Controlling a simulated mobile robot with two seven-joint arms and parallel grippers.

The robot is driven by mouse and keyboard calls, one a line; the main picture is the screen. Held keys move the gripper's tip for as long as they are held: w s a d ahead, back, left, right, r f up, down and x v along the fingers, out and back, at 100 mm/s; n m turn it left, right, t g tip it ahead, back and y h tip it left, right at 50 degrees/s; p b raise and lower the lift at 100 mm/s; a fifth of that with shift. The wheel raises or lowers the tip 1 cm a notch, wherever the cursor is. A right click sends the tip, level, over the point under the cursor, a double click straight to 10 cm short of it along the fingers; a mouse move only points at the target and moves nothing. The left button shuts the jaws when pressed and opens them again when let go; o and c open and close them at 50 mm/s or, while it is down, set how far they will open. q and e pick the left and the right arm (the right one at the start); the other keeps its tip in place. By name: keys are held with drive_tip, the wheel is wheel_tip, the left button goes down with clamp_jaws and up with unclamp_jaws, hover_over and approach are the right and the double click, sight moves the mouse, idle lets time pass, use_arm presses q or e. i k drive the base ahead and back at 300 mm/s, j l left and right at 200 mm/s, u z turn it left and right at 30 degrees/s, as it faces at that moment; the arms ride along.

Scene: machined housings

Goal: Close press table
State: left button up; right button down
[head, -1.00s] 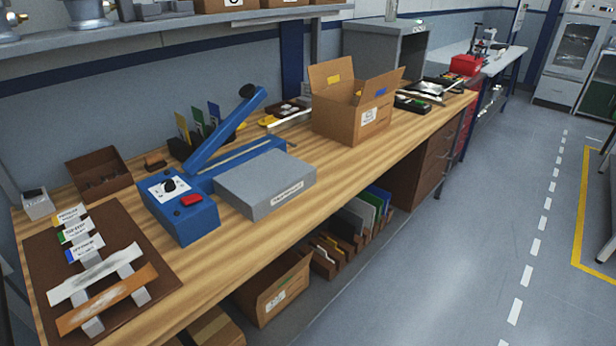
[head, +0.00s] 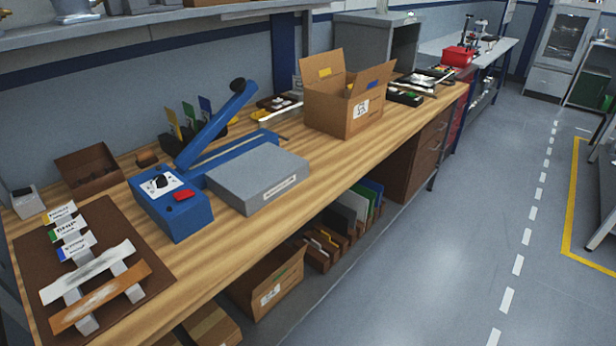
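A blue press or sealer (head: 176,209) stands on the wooden workbench, with a dial and a red button on its front box. Its blue lever arm (head: 218,124) with a black knob is raised at a slant, apart from the blue bed below it. A flat grey block (head: 259,178) with a label sits against the right side of the blue device. I cannot tell which of these parts is the press table. Neither of my grippers shows in the head view.
The workbench (head: 238,245) also holds an open cardboard box (head: 346,98), a brown mat (head: 31,267) with two strips on supports, and a small brown bin (head: 92,173). Cartons and upright folders (head: 345,214) sit below. The floor (head: 450,240) to the right is clear.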

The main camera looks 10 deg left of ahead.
sight(426, 83)
drive_tip(key=i+l+z, duration=0.4)
drive_tip(key=i+z, duration=0.2)
drive_tip(key=i, duration=0.15)
drive_tip(key=i+l+z, duration=0.1)
drive_tip(key=i+z, duration=0.35)
drive_tip(key=i, duration=1.25)
drive_tip(key=i+l+u, duration=0.1)
drive_tip(key=i+u, duration=0.15)
drive_tip(key=i, duration=0.35)
drive_tip(key=i+l+u, duration=0.3)
drive_tip(key=i, duration=0.3)
drive_tip(key=i+l+u, duration=0.15)
drive_tip(key=i+u, duration=0.25)
drive_tip(key=i+l+u, duration=0.2)
drive_tip(key=u, duration=0.25)
drive_tip(key=i+l+u, duration=0.2)
drive_tip(key=l+u, duration=0.2)
drive_tip(key=i+l+u, duration=0.2)
drive_tip(key=l+u, duration=0.2)
drive_tip(key=i+l+u, duration=0.1)
drive_tip(key=l+u, duration=0.15)
drive_tip(key=l, duration=0.15)
drive_tip(key=l+u, duration=0.25)
drive_tip(key=l, duration=0.15)
drive_tip(key=i, duration=0.05)
